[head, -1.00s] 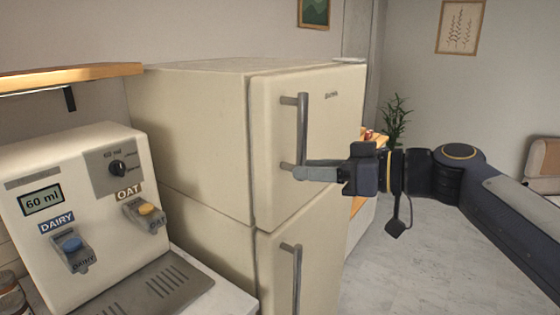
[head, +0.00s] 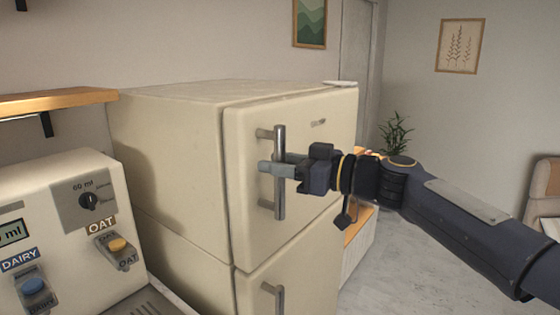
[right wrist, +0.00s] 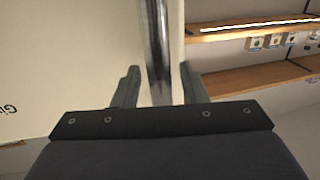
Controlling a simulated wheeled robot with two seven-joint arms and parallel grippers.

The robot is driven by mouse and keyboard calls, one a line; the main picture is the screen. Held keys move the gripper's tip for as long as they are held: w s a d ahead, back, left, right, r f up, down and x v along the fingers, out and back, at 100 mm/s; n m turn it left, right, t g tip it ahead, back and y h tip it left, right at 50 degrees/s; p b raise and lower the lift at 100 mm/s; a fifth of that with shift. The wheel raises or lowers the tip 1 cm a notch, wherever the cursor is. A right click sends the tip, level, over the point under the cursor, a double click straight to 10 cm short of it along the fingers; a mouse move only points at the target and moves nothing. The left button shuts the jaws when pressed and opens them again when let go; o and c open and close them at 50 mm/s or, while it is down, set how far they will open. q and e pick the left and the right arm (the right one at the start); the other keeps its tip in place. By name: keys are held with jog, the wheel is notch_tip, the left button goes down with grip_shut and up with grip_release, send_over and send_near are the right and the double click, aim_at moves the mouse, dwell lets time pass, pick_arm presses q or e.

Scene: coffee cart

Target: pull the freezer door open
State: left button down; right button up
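The freezer door (head: 300,170) is the upper cream door of the fridge and looks closed. Its vertical metal handle (head: 279,192) stands off the door's left side; it also shows in the right wrist view (right wrist: 157,45). My right gripper (head: 276,168) reaches in from the right at about the middle of the handle. In the right wrist view, my right gripper's fingers (right wrist: 160,88) are apart, one on each side of the handle, with a visible gap on both sides. My left gripper is not in view.
The lower fridge door has its own handle (head: 273,297). A milk dispenser (head: 65,235) stands at the left beneath a wooden shelf (head: 55,101). Open floor (head: 385,265) lies right of the fridge. A plant (head: 396,132) stands at the back.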

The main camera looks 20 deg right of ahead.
jog(key=shift+c, duration=0.5)
grip_shut()
jog(key=shift+s+d, duration=0.1)
